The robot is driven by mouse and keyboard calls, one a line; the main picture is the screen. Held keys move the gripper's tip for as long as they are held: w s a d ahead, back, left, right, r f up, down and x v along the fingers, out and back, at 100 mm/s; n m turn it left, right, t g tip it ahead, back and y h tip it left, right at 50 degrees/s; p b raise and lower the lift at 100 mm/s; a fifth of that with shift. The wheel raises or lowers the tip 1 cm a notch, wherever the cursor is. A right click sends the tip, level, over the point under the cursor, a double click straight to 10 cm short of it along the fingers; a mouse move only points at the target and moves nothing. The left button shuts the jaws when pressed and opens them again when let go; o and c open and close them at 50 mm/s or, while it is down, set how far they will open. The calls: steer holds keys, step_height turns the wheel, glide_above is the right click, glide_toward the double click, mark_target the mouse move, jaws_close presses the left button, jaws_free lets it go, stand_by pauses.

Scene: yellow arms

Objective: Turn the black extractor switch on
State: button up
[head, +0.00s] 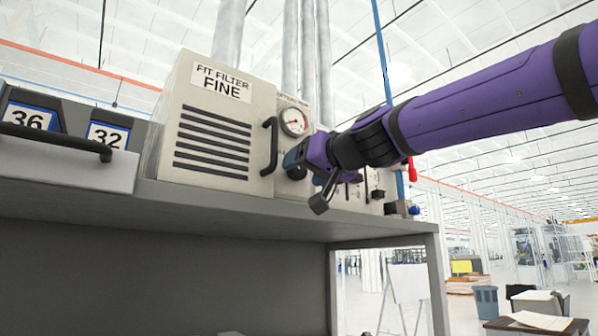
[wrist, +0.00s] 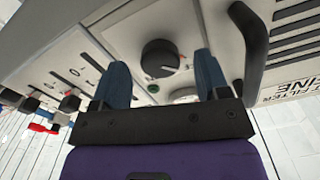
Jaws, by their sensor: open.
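A round black rotary knob (wrist: 158,57), which looks like the extractor switch, sits on the light panel in the wrist view, with a small green light beside it. My gripper (wrist: 160,62) is open, with its blue fingers apart on either side of the knob in the picture. I cannot tell whether they touch it or how deep they reach. The knob's on or off setting is not readable.
A filter box (head: 213,125) with a black handle (head: 270,146) stands left of the panel. The handle shows close by in the wrist view (wrist: 252,45). Small black switches and a red valve handle (head: 412,168) lie right of my gripper. The grey shelf (head: 240,218) runs below.

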steer(key=shift+x, duration=1.15)
steer(key=shift+c, duration=0.5)
steer(key=c, duration=0.8)
steer(key=shift+c, duration=0.2)
